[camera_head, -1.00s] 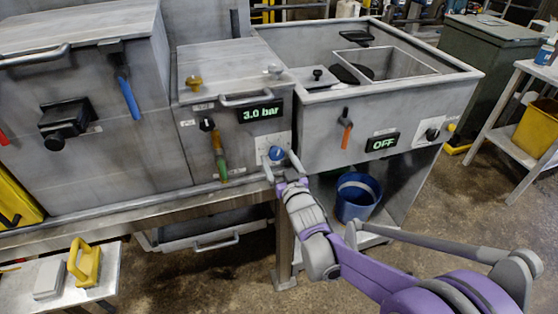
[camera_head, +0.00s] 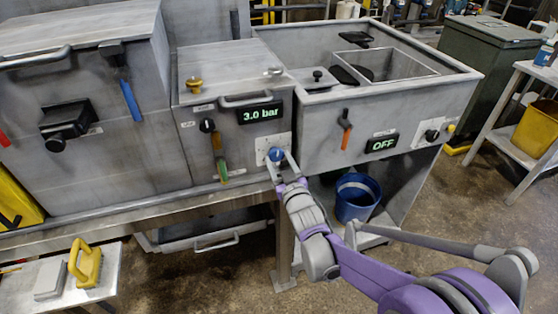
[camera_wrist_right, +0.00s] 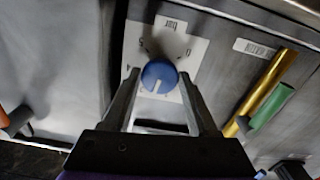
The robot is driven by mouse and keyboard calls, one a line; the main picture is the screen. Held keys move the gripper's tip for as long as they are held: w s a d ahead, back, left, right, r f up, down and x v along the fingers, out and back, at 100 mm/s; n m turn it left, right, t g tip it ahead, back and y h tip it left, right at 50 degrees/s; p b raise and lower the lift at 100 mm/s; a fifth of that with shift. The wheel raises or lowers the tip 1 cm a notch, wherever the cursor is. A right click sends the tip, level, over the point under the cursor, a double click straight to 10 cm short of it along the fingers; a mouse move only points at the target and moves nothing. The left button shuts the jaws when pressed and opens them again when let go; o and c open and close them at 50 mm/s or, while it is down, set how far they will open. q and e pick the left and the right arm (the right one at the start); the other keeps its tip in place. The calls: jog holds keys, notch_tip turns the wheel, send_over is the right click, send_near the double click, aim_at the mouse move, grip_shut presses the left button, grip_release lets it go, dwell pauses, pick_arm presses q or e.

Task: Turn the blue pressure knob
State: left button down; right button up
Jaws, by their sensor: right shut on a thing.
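The blue pressure knob (camera_head: 276,154) sits on a white plate on the front of the middle grey unit, below a display reading 3.0 bar (camera_head: 260,113). In the right wrist view the knob (camera_wrist_right: 159,76) is round with a pale pointer mark, in front of a white label marked bar. My right gripper (camera_head: 277,158) is at the knob, with one finger on each side of it. In the right wrist view the fingers (camera_wrist_right: 158,80) are shut on the knob. My left gripper is not in view.
A green-handled lever (camera_head: 221,168) hangs left of the knob, with its handle also in the right wrist view (camera_wrist_right: 272,105). A sink unit (camera_head: 330,120) with a display reading OFF stands at right. A blue bucket (camera_head: 356,204) is below.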

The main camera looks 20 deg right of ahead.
jog(key=n, duration=0.3)
jog(key=shift+n, duration=0.3)
jog(key=o, duration=1.4)
jog(key=shift+c, duration=0.2)
jog(key=s+p, duration=0.1)
jog(key=s, duration=1)
jog(key=shift+d, duration=0.2)
